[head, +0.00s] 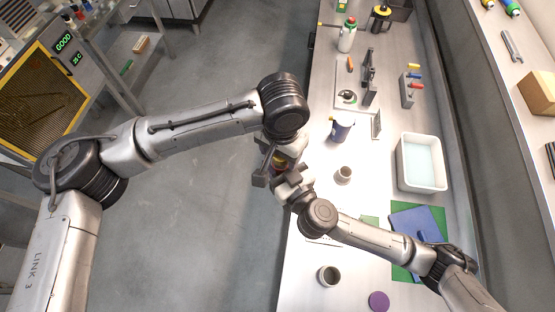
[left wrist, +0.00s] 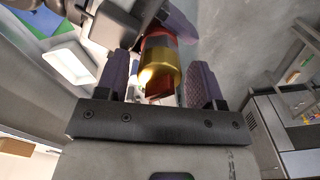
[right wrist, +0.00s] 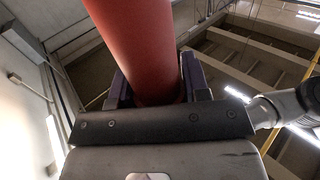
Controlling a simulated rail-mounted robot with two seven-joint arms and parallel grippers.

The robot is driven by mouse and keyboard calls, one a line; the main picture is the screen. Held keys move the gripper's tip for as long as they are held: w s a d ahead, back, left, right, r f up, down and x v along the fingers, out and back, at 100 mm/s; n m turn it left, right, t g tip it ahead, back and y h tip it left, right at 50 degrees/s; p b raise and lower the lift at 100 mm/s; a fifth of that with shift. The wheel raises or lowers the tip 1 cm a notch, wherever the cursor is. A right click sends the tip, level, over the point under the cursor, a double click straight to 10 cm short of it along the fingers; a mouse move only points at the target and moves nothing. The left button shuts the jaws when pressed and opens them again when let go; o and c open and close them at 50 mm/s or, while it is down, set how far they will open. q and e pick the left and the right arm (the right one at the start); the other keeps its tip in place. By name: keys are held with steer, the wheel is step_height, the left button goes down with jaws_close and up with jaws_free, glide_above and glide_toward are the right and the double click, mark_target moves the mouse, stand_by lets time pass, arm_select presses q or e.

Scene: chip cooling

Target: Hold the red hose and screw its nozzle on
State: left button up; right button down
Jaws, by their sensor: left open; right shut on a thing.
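The red hose (right wrist: 140,45) fills the upper middle of the right wrist view, large and close. My right gripper (right wrist: 157,88) is shut on it. The brass nozzle (left wrist: 160,62) shows in the left wrist view, with red directly behind it and a dark red part at its near end. My left gripper (left wrist: 161,75) is open, with one purple finger on each side of the nozzle and a visible gap on the right side. The threads cannot be made out.
The bench (head: 307,268) lies right of the grippers. Open floor (head: 215,200) lies to the left.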

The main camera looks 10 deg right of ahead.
arm_select(q)
steer(key=shift+c, duration=0.4)
steer(key=c, duration=0.9)
steer(key=shift+o, duration=0.2)
steer(key=shift+m, duration=0.8)
steer(key=o, duration=1)
steer(key=shift+r, duration=0.1)
steer(key=shift+r, duration=2.15)
